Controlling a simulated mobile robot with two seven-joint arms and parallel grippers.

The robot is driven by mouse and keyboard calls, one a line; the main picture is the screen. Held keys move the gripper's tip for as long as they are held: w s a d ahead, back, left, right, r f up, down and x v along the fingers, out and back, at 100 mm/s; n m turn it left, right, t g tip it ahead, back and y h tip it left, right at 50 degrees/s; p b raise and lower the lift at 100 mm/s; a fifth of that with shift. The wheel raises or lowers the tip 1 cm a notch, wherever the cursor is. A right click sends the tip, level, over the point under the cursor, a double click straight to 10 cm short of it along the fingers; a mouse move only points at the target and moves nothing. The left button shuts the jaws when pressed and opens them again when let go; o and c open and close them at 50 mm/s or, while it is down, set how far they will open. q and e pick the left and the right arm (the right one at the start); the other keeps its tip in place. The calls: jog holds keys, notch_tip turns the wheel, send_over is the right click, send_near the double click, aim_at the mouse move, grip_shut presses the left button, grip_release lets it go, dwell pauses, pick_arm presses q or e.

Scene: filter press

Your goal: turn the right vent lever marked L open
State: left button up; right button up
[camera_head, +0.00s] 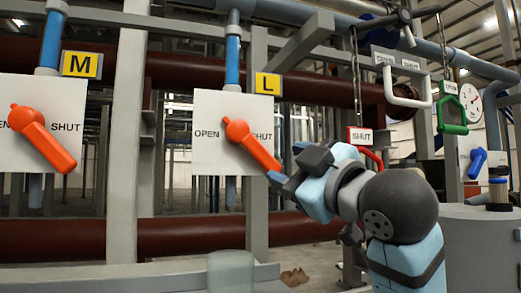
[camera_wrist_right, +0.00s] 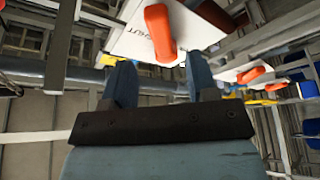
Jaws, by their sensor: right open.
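The orange vent lever (camera_head: 252,144) is on a white plate (camera_head: 208,160) under the yellow L sign (camera_head: 268,84). Its handle slants down to the right, on the SHUT side, with OPEN printed at left. My right gripper (camera_head: 277,180) is just below and right of the handle's lower end; the head view does not settle whether they touch. In the right wrist view, my open right gripper (camera_wrist_right: 161,72) has two spread fingers, with an orange lever (camera_wrist_right: 160,32) beyond the gap, not clasped. My left gripper is not in view.
Another orange lever (camera_head: 42,138) is under the M sign (camera_head: 81,64) at left. A red handle (camera_head: 371,158), a white handle (camera_head: 407,92) and a green handle (camera_head: 452,118) hang at right near a gauge (camera_head: 471,105). Dark red pipes (camera_head: 185,238) run behind grey posts.

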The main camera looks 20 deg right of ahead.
aim_at(266, 157)
jog(key=p+x, duration=0.1)
jog(key=x, duration=0.5)
jog(key=shift+w+a+r+p, duration=0.1)
jog(key=shift+w+r+p, duration=0.05)
jog(key=shift+w+p, duration=0.25)
jog(key=shift+w+a+r, duration=0.1)
jog(key=shift+w+a, duration=0.15)
jog(key=shift+w, duration=0.45)
jog(key=shift+c, duration=0.2)
jog(key=c, duration=0.3)
grip_shut()
